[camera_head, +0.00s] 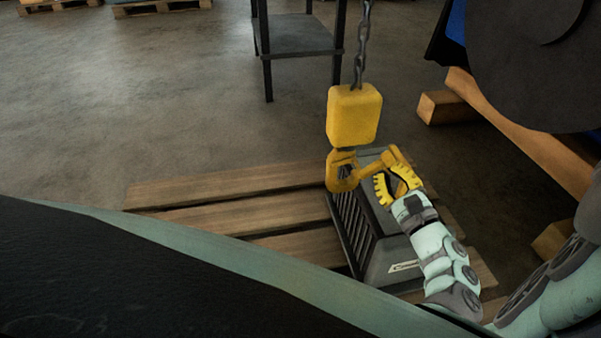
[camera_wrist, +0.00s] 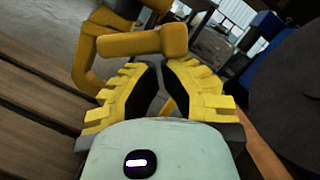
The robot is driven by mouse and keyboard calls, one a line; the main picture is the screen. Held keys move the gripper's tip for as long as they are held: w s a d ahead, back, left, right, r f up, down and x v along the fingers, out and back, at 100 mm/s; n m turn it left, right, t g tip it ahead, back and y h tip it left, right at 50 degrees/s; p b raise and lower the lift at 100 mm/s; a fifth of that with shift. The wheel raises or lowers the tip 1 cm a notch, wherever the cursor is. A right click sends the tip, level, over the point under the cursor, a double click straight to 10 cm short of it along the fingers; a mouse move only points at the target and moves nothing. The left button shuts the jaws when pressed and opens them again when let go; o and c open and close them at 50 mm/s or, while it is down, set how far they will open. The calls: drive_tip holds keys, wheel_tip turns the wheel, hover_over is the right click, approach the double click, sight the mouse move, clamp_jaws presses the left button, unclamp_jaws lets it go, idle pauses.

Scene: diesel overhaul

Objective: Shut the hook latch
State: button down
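The yellow hoist block (camera_head: 354,115) hangs upright from a chain, with an orange-yellow hook (camera_head: 340,172) below it. A rod-like latch (camera_head: 373,171) sticks out from the hook to the right, away from the hook's curve. The latch (camera_wrist: 145,43) crosses just beyond my fingertips in the wrist view, left of centre, with the hook (camera_wrist: 85,65) at its left end. My gripper (camera_head: 393,178), with yellow ribbed fingers and dark pads, is beside the latch's free end. The fingers come close together in the wrist view (camera_wrist: 164,72). The latch overlaps their tips, so contact and any gap are unclear.
A dark grey ribbed case (camera_head: 385,262) stands on a wooden pallet (camera_head: 225,186) beneath the hook and my gripper. A dark metal stand (camera_head: 298,35) is behind the chain. Wooden beams (camera_head: 525,135) and a large dark round part (camera_head: 525,60) are at right. Open floor lies left.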

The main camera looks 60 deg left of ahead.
sight(387, 161)
drive_tip(key=shift+w+r+n, duration=0.1)
drive_tip(key=shift+r+n, duration=0.25)
drive_tip(key=shift+n, duration=0.35)
drive_tip(key=r+n, duration=0.1)
drive_tip(key=n, duration=0.1)
drive_tip(key=n+g, duration=0.1)
drive_tip(key=shift+r+n, duration=0.35)
drive_tip(key=shift+n, duration=0.05)
drive_tip(key=n, duration=0.2)
drive_tip(key=s+r+n+h, duration=0.1)
drive_tip(key=shift+s+a+r+n+g+p, duration=0.2)
drive_tip(key=shift+n+g+p, duration=0.1)
drive_tip(key=shift+n, duration=0.1)
drive_tip(key=s+n, duration=0.1)
drive_tip(key=n, duration=0.1)
drive_tip(key=s+r+n+h, duration=0.1)
drive_tip(key=n, duration=0.1)
drive_tip(key=a+n+h, duration=0.1)
drive_tip(key=n, duration=0.1)
drive_tip(key=shift+s+a+r+n, duration=0.1)
drive_tip(key=shift+s+r+n, duration=0.3)
drive_tip(key=shift+s+a+n, duration=0.2)
drive_tip(key=shift+s+n, duration=0.25)
drive_tip(key=shift+n, duration=0.45)
drive_tip(key=shift+s+h, duration=0.2)
drive_tip(key=shift+h, duration=0.1)
drive_tip(key=shift+s+a, duration=0.15)
